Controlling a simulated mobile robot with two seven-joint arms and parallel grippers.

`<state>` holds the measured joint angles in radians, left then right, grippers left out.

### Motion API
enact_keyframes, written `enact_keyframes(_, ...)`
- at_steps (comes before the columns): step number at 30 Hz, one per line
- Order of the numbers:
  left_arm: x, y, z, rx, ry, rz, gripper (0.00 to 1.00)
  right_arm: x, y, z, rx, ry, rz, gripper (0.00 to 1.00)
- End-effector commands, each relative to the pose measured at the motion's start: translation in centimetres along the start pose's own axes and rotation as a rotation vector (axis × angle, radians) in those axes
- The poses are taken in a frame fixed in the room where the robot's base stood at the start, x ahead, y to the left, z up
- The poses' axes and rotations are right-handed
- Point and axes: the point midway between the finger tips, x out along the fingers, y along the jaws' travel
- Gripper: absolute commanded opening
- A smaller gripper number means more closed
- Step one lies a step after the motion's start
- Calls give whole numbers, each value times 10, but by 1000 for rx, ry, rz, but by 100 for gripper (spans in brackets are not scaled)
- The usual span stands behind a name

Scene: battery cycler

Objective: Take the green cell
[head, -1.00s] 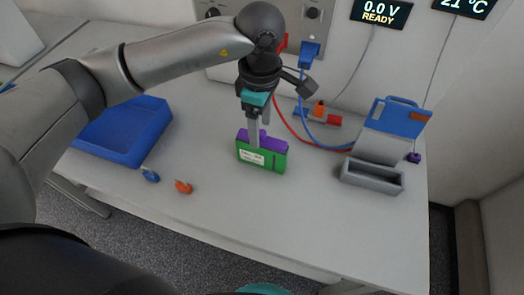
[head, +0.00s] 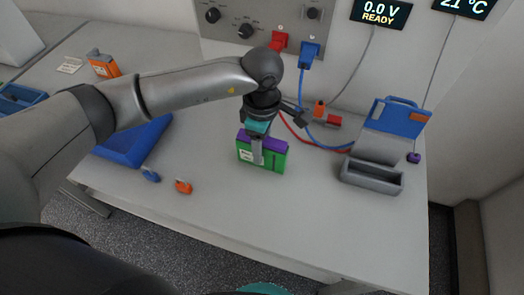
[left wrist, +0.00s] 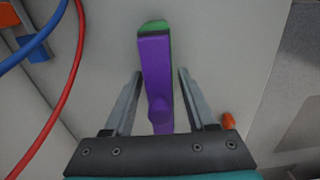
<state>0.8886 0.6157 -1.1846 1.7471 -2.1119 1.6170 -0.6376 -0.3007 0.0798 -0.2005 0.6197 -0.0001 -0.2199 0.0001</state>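The green cell (head: 273,161) stands upright on the table, a flat green block with a purple top and a white label. In the left wrist view its purple top (left wrist: 156,70) shows between my fingers, with a green end at the far side. My left gripper (head: 257,157) is down over the cell, one finger in front of its labelled face. In the left wrist view the left gripper (left wrist: 154,88) is open, with a finger on each side of the cell and a visible gap on both sides. My right gripper is not in view.
A grey holder (head: 371,178) with a blue-topped plate stands to the right. Red (head: 292,128) and blue cables run behind the cell. A blue tray (head: 123,155) is at left. Small blue (head: 151,176) and orange (head: 184,187) pieces lie front left. The front table is clear.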

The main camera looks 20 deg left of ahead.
Motion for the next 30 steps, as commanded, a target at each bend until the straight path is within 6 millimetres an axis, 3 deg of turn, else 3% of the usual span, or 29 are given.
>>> enact_keyframes(2,0,0,0,0,0,0,46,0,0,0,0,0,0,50)
enact_keyframes(14,0,0,0,-1,0,1,1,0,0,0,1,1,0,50)
enact_keyframes(30,-1,0,0,-1,0,1,0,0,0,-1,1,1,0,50)
